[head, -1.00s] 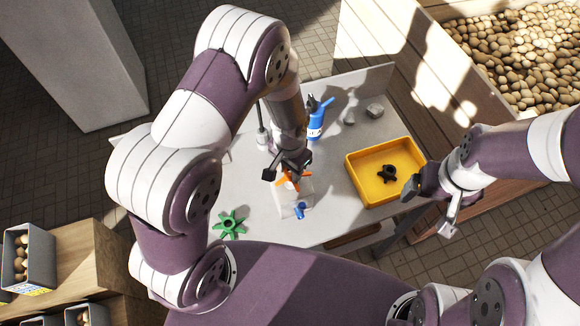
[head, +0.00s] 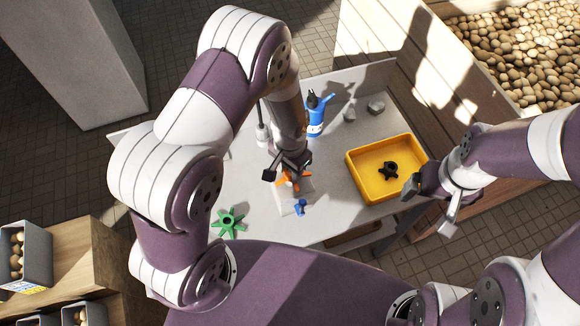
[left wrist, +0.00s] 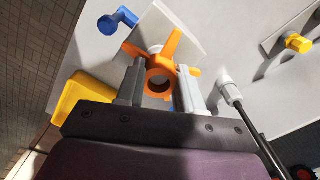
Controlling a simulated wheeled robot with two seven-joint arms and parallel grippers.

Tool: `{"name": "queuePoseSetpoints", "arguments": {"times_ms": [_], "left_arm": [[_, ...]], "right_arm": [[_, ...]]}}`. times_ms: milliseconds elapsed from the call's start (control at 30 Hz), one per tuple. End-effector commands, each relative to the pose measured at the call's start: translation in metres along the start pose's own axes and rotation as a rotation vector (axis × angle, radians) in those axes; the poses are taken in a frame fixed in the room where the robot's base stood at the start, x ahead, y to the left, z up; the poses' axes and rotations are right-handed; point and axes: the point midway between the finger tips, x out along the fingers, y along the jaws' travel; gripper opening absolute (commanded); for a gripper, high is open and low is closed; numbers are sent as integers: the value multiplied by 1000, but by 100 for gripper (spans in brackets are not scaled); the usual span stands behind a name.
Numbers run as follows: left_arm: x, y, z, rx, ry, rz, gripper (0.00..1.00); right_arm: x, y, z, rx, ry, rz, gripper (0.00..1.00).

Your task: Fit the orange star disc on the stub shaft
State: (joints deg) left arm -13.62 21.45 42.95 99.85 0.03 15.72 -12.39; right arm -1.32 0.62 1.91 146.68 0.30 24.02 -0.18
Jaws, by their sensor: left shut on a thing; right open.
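The orange star disc (head: 291,181) is between the fingers of my left gripper (head: 287,170), low over a pale square plate (head: 296,198) on the table. In the left wrist view the disc (left wrist: 161,66) has a round central hole, and the grey fingers of the gripper (left wrist: 159,88) are shut around it. A small whitish part (left wrist: 155,48) shows just behind the disc on the plate (left wrist: 188,32); it may be the stub shaft, mostly hidden. I cannot tell whether the disc is around it. My right gripper (head: 430,208) is open and empty beside the yellow tray.
A yellow tray (head: 362,187) holds a black star part (head: 388,170). A green star disc (head: 228,222) lies left of the plate. A blue knobbed piece (head: 300,207) stands at its near edge. A blue bottle (head: 316,120) and grey pieces (head: 376,106) stand at the back.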

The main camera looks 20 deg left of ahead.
Motion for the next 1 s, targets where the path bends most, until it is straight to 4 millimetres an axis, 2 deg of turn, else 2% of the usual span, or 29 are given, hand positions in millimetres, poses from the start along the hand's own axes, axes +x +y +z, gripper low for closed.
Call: {"name": "queuePoseSetpoints", "arguments": {"times_ms": [733, 767, 800, 833, 1000], "left_arm": [[20, 0, 0, 0, 1, 0, 5], [18, 0, 0, 0, 1, 0, 46], [18, 0, 0, 0, 1, 0, 59], [18, 0, 0, 0, 1, 0, 66], [18, 0, 0, 0, 1, 0, 66]], "right_arm": [[14, 0, 2, 0, 0, 0, 90], [13, 0, 2, 0, 0, 0, 90], [13, 0, 2, 0, 0, 0, 90], [13, 0, 2, 0, 0, 0, 90], [13, 0, 2, 0, 0, 0, 90]]}}
